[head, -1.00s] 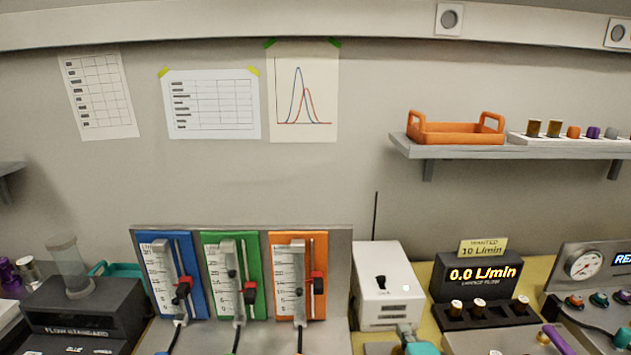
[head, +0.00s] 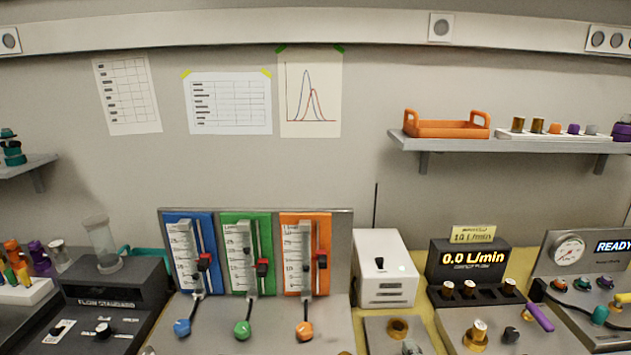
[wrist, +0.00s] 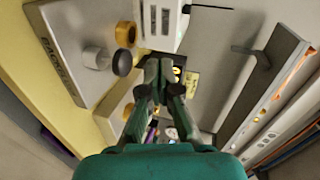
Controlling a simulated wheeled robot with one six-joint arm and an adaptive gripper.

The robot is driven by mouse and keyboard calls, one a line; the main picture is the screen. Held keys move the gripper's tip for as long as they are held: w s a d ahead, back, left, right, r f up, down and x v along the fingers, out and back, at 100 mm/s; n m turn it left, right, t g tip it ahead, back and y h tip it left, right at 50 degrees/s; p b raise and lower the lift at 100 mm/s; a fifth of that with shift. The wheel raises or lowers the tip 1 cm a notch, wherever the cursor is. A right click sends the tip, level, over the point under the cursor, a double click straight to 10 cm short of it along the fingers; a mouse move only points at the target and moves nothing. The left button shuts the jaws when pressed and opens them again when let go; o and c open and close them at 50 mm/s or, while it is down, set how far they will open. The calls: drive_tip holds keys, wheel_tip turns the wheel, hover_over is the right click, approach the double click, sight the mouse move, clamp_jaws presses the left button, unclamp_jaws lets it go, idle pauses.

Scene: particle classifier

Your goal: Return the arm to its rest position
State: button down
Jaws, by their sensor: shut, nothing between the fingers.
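My gripper (wrist: 160,66) shows in the wrist view, with its teal body at the bottom and its dark fingers together and empty. The fingers point at the bench area with a white box and round fittings, and I see nothing held. No arm or gripper can be clearly made out in the head view.
The bench holds three flow meters in blue (head: 190,245), green (head: 248,245) and orange (head: 306,245), a white switch box (head: 387,270) and a display reading 0.0 L/min (head: 470,262). A shelf (head: 520,148) with an orange tray (head: 447,130) juts from the wall.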

drive_tip(key=s+f+n, duration=0.4)
drive_tip(key=s+f, duration=0.2)
drive_tip(key=s, duration=0.5)
drive_tip(key=s+f+n, duration=0.4)
drive_tip(key=s+f, duration=0.2)
drive_tip(key=s, duration=0.6)
drive_tip(key=s+r+n, duration=0.2)
drive_tip(key=s+n, duration=0.2)
drive_tip(key=s, duration=0.7)
drive_tip(key=s+a+r+n, duration=0.1)
drive_tip(key=s+n, duration=0.4)
drive_tip(key=s, duration=0.6)
drive_tip(key=shift+r, duration=0.55)
